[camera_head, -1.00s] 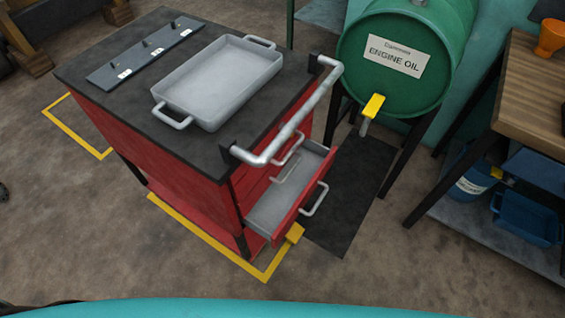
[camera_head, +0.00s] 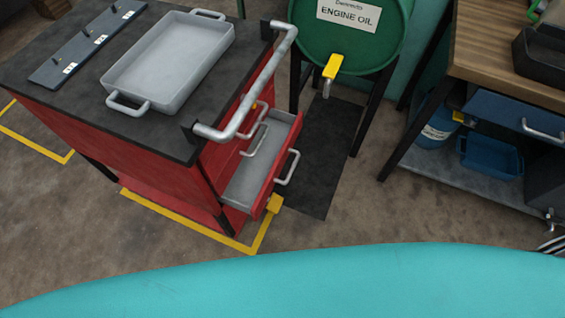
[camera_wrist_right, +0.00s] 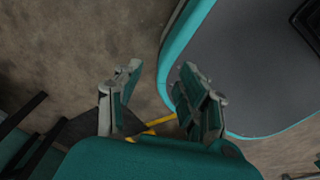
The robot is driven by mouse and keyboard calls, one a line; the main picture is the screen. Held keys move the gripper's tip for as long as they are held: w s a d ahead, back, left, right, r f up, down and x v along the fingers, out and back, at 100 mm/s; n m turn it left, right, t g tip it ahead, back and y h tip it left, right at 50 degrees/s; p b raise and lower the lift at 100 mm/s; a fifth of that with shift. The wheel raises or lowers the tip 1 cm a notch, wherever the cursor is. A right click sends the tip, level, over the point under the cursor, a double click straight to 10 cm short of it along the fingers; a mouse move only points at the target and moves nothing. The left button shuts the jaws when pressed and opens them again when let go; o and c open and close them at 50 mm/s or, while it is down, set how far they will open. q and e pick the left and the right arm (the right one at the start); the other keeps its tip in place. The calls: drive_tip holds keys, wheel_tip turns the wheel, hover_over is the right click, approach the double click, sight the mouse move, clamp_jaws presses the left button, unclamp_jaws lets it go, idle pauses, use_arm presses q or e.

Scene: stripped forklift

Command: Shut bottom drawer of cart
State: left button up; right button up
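The red cart (camera_head: 150,165) with a dark top stands left of centre in the head view. Its bottom drawer (camera_head: 265,185) is pulled out to the right, showing a grey, empty-looking inside and a metal handle (camera_head: 289,168). Another handle (camera_head: 256,140) on the cart's face sits above and behind it. In the right wrist view, my right gripper (camera_wrist_right: 155,98) has its two fingers apart with bare floor showing between them. It is open and holds nothing. My left gripper shows in neither view.
A grey tray (camera_head: 172,62) and a dark hook plate (camera_head: 88,45) lie on the cart top. A push bar (camera_head: 262,85) juts from the cart's right edge. A green oil barrel (camera_head: 385,40) on legs stands behind the drawer. A workbench (camera_head: 500,50) is at right. Floor in front of the drawer is clear.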

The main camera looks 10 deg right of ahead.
drive_tip(key=shift+d, duration=0.35)
